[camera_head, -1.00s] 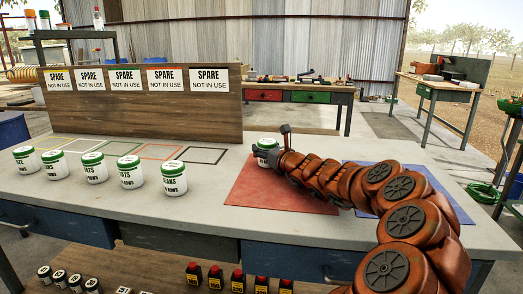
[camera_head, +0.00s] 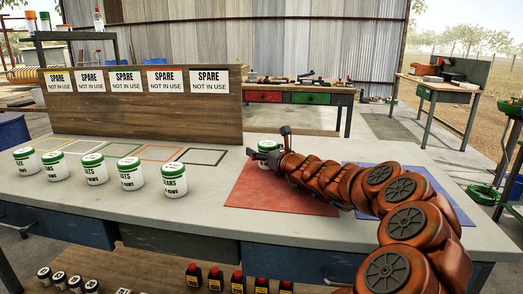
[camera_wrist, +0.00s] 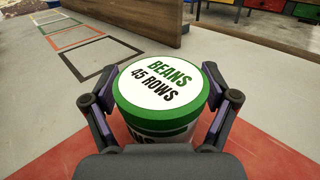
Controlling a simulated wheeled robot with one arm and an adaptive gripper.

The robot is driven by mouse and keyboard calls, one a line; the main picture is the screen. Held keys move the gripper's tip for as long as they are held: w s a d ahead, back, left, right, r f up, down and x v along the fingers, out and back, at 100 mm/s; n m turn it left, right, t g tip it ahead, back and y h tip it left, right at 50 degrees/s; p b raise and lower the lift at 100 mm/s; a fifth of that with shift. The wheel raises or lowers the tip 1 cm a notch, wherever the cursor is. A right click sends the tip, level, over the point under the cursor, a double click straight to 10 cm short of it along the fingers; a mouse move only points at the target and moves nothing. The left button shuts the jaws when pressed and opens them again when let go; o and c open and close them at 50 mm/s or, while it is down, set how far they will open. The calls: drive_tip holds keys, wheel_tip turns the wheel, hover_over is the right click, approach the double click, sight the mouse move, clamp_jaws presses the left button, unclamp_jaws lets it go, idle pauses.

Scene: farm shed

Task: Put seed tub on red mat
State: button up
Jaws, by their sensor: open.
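A white seed tub with a green lid marked "BEANS 45 ROWS" (camera_wrist: 160,88) stands upright between the fingers of my gripper (camera_wrist: 160,110) in the wrist view. The fingers are open, one on each side of the tub. In the head view the same tub (camera_head: 267,146) is at the back edge of the red mat (camera_head: 270,195), partly hidden by my gripper (camera_head: 280,152). The red mat also shows in the wrist view (camera_wrist: 60,155), under and around the front of the tub. Whether the whole base rests on the mat is hidden.
Several similar tubs stand in a row at the left, such as the one at its right end (camera_head: 173,180). A wooden board (camera_head: 150,115) with "SPARE" signs stands behind coloured outlines. A blue mat (camera_head: 445,205) lies right of the red mat, partly under my arm.

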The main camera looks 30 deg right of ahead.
drive_tip(key=s, duration=0.8)
drive_tip(key=s+d+p, duration=0.1)
drive_tip(key=s, duration=0.3)
drive_tip(key=shift+a, duration=0.1)
